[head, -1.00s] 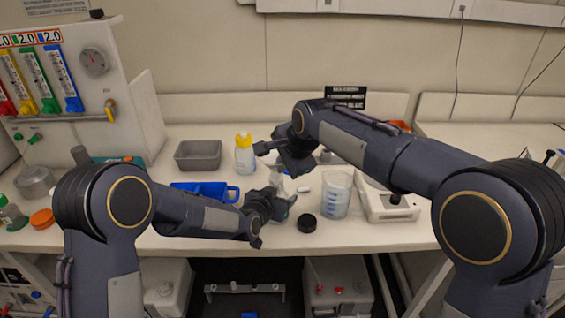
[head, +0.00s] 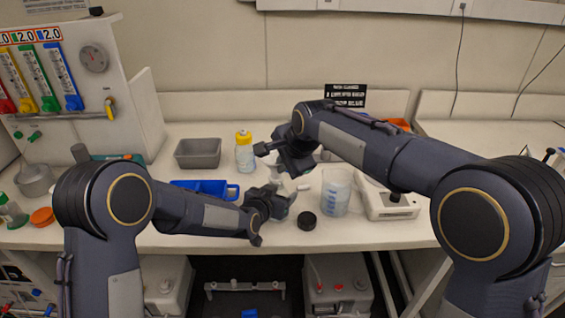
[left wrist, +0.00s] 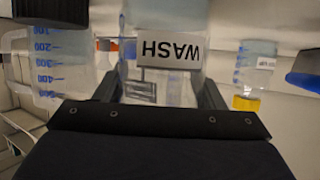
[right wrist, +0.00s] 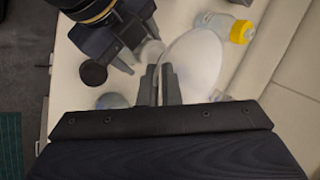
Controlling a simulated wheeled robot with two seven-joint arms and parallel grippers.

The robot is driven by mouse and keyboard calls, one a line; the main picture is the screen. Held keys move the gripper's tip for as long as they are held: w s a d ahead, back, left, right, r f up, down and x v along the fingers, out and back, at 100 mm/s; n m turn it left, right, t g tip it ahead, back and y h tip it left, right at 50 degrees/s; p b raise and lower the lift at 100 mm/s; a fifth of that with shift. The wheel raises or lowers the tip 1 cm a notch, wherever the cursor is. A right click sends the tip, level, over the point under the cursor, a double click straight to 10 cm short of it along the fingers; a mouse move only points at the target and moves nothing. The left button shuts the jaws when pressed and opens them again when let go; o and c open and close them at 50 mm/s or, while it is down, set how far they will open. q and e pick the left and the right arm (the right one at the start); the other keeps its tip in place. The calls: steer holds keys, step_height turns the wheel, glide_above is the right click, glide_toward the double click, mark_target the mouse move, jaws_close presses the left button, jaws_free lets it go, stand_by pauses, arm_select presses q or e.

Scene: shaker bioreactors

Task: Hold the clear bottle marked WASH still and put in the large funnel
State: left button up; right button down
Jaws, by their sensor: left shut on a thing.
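The clear bottle marked WASH (left wrist: 165,75) is between the fingers of my left gripper (left wrist: 160,92). Its label reads upside down in the left wrist view, where the picture is inverted. In the head view my left gripper (head: 272,200) is at the front middle of the bench and mostly hides the bottle. My right gripper (right wrist: 163,72) is closed on the edge of the large white funnel (right wrist: 198,58). In the head view my right gripper (head: 282,158) is above and just behind the left one. Whether the funnel touches the bottle is hidden.
A black cap (head: 306,220) and a graduated beaker (head: 336,192) stand right of the left gripper. A white bench device (head: 390,206) is farther right. A yellow-capped bottle (head: 244,155), grey bin (head: 197,154) and blue tray (head: 210,187) are behind and left.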

steer(key=shift+f, duration=0.4)
stand_by(0.6)
steer(key=c, duration=1.6)
jaws_free()
steer(key=shift+o, duration=0.2)
arm_select(q)
steer(key=o, duration=1.4)
steer(key=shift+c, duration=0.2)
arm_select(e)
steer(key=v, duration=1.2)
